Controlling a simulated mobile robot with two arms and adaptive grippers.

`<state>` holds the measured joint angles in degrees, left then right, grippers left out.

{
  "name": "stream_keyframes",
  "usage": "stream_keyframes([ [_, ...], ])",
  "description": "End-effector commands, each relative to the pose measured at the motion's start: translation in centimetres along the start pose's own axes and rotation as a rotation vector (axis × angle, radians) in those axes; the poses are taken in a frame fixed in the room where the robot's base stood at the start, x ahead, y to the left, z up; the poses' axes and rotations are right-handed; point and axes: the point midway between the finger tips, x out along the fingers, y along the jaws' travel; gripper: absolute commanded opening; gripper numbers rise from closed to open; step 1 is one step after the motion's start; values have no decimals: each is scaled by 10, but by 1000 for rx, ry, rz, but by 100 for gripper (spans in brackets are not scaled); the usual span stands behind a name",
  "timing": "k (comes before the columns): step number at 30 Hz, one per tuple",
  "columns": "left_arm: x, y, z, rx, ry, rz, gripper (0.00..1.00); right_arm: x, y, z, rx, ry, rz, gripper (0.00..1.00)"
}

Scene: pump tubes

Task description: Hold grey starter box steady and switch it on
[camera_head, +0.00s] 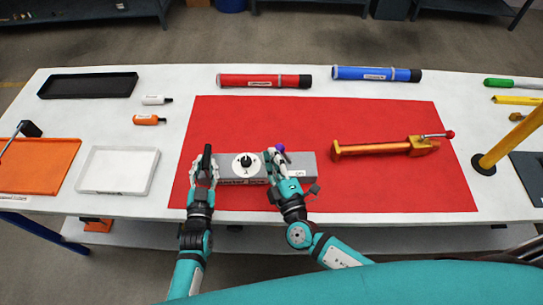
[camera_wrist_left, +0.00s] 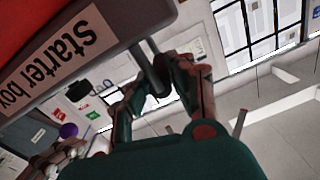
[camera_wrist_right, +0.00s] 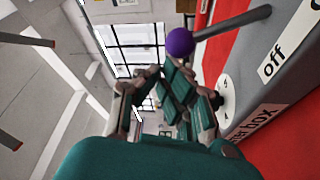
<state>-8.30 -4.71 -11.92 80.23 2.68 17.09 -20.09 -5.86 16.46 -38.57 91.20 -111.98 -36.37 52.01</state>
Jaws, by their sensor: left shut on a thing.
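The grey starter box (camera_head: 226,183) lies on the red mat, with a white dial (camera_head: 246,165) on its face. A lever with a purple knob (camera_head: 280,148) stands near its right part; an "off" label (camera_wrist_right: 274,56) shows beside the lever in the right wrist view. My left gripper (camera_head: 204,166) is shut on the dark upright handle (camera_head: 207,154) at the box's left end; the grey bar (camera_wrist_left: 152,70) shows between its fingers in the left wrist view. My right gripper (camera_head: 277,157) is over the box beside the lever, open, with the purple knob (camera_wrist_right: 180,42) outside its fingers.
An orange tool (camera_head: 375,148) with a red-tipped lever lies to the right on the red mat (camera_head: 360,190). Red (camera_head: 264,81) and blue (camera_head: 376,74) tubes lie behind. A white tray (camera_head: 117,170) stands left. The mat behind the box is clear.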

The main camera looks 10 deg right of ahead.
Motion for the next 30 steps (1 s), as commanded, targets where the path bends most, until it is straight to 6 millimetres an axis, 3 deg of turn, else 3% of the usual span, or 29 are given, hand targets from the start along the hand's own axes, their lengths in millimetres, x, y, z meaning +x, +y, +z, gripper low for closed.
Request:
stream_keyframes([
  [20, 0, -1, 1, 0, -2, -2, 0, -10, 26, 34, 19, -4, 12, 0],
  [30, 0, -1, 1, 0, -2, -2, 0, -19, 34, 57, 140, -3, 51, 0],
])
